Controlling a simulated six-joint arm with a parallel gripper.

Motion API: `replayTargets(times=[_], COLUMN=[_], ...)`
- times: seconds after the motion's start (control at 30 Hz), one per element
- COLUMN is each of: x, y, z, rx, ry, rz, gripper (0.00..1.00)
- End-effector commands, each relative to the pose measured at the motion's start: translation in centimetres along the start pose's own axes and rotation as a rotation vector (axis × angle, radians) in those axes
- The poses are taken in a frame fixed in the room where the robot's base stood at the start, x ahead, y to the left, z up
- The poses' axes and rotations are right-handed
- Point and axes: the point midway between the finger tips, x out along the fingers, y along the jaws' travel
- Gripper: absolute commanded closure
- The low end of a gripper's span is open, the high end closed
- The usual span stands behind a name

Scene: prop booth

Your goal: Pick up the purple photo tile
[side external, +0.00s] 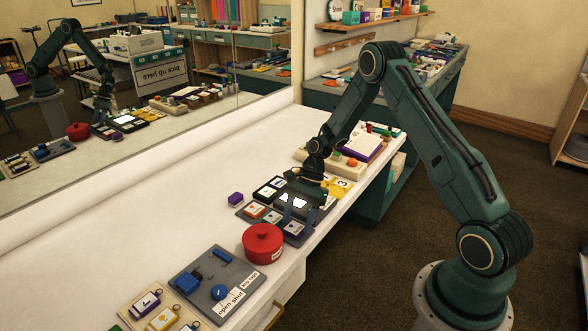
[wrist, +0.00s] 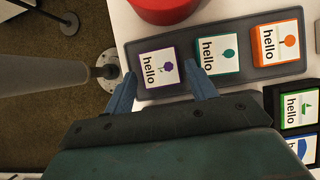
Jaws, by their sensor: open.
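The purple photo tile (wrist: 158,68) has a white face with "hello" and a purple flower. It lies at the left end of the grey tray in the wrist view, and at the tray's near right end in the side external view (side external: 294,228). My gripper (wrist: 161,70) is open and empty, pointing down, with one finger on each side of the purple tile in the wrist view. In the side external view my gripper (side external: 295,214) is over the tray area; the exact height above the tile is hard to tell.
The grey tray (wrist: 188,90) also holds a teal tile (wrist: 218,55) and an orange tile (wrist: 277,43). A red pot (side external: 262,244) stands close beside the tray. A black tray (wrist: 278,93) with green and blue tiles adjoins it.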

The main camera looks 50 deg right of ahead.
Motion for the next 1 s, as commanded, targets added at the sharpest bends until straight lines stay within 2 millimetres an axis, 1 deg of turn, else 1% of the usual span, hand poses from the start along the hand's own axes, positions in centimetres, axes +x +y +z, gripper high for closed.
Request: replayTargets(times=[0.03,0.13,0.6,0.63,0.7,0.77,0.8,1.0], x=[0.4,0.74,0.72,0.72,0.71,0.71,0.71,0.7], y=[0.01,0.03,0.02,0.01,0.01,0.01,0.01,0.01], z=[0.02,0.0,-0.02,-0.02,-0.02,-0.02,-0.02,-0.01], rx=[-0.001,-0.001,0.0,0.0,0.0,0.0,0.0,0.0], ry=[0.0,0.0,0.001,0.001,0.001,0.001,0.001,0.001], rz=[0.0,0.0,0.0,-0.001,-0.001,-0.001,-0.001,-0.001], gripper=[0.44,0.44,0.44,0.48,0.61,0.73,0.77,0.78])
